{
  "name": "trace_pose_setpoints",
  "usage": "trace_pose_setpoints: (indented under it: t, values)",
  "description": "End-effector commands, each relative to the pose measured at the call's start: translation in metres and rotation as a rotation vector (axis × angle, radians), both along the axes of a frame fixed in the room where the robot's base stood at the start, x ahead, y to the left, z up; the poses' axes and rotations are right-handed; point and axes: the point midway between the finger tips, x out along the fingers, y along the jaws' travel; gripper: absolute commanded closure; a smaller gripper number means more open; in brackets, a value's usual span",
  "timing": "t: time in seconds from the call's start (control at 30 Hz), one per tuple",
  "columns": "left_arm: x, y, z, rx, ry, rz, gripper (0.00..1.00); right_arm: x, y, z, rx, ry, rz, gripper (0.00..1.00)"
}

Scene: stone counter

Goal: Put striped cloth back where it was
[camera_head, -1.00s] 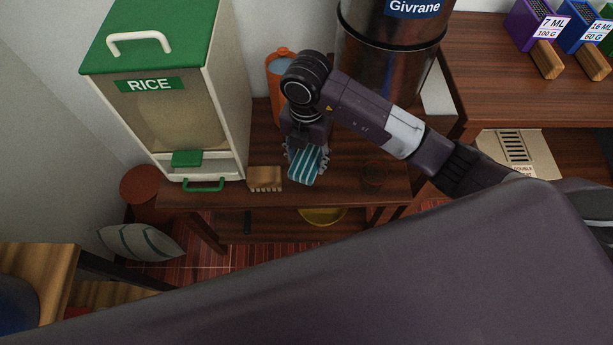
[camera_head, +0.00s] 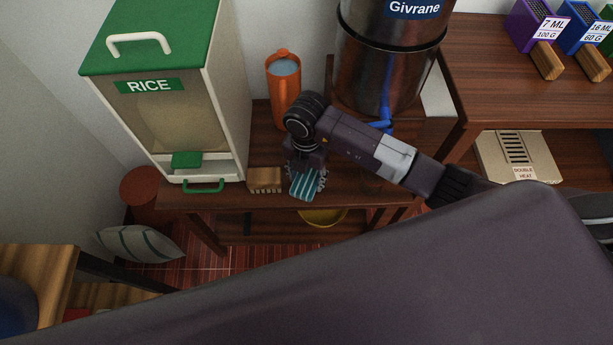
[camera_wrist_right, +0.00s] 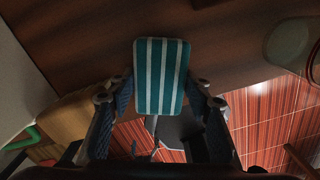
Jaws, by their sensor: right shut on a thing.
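The striped cloth (camera_head: 306,187), teal with white stripes, is a folded flat piece held in my right gripper (camera_head: 305,175) near the front edge of the dark wooden table (camera_head: 355,192). In the right wrist view the cloth (camera_wrist_right: 161,60) sits between the two fingers of the right gripper (camera_wrist_right: 162,95), with the table behind it and the red floor to the right. I cannot tell whether the cloth touches the tabletop. My left gripper is not in view.
A wooden brush (camera_head: 265,179) lies just left of the cloth. The rice dispenser (camera_head: 165,110) stands further left. An orange container (camera_head: 284,95) and a metal dispenser with a blue tap (camera_head: 385,60) stand behind. A yellow bowl (camera_head: 322,217) is below the tabletop.

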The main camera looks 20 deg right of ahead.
Motion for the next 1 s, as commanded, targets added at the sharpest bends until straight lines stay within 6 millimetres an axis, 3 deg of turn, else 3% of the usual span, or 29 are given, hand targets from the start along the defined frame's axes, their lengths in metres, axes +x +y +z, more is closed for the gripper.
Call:
trace_pose_setpoints:
  t: [0.2,0.57,1.0]
  values:
    - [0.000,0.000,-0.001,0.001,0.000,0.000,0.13,0.000,0.000,-0.001,-0.001,0.001,0.000,0.37]
    - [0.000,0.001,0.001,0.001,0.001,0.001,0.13,0.001,0.000,0.007,0.001,-0.002,0.000,0.37]
    - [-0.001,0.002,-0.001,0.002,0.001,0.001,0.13,0.001,0.000,0.094,0.000,-0.004,0.001,0.37]
